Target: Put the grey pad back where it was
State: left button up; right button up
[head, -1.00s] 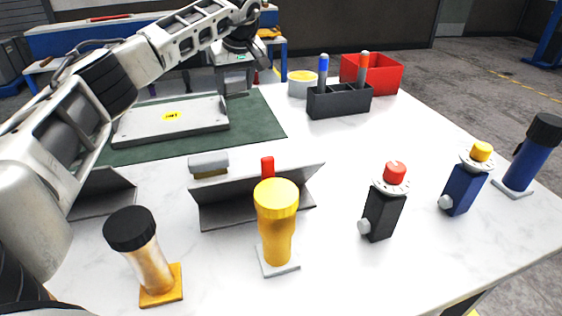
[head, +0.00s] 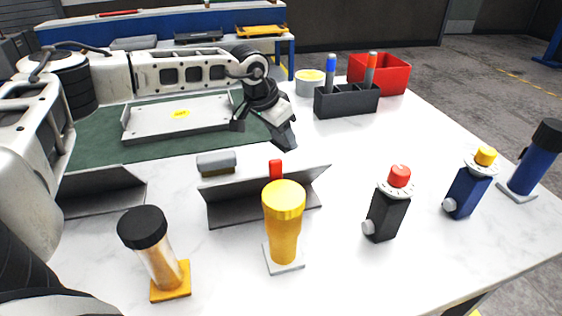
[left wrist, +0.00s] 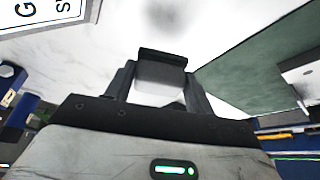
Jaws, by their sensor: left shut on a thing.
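My left gripper (head: 284,136) is shut and holds a small block above the white table, just right of the green mat's edge. In the left wrist view this held block, which I take for the grey pad (left wrist: 161,74), sits between the two fingers; it has a pale body and a dark far edge. In the head view the fingers mostly hide it. My right gripper is not in view.
The green mat (head: 95,152) bears a grey plate (head: 155,122). A black caddy (head: 345,103) with markers, a round tub (head: 310,84) and a red bin (head: 385,75) stand behind. Yellow (head: 284,215), black (head: 383,212) and blue (head: 465,190) upright pieces stand in front and right. The table's centre right is clear.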

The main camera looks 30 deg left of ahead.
aim_at(278, 143)
pick_arm(q)
jog(key=shift+f, duration=2.15)
jog(key=shift+f+b, duration=0.25)
jog(key=shift+b, duration=0.15)
jog(key=o, duration=1)
jog(key=shift+r, duration=0.1)
jog(key=shift+r, duration=0.35)
jog(key=v, duration=1.1)
jog(key=shift+s+r, duration=0.2)
jog(key=shift+r, duration=0.1)
jog(key=shift+a, duration=0.1)
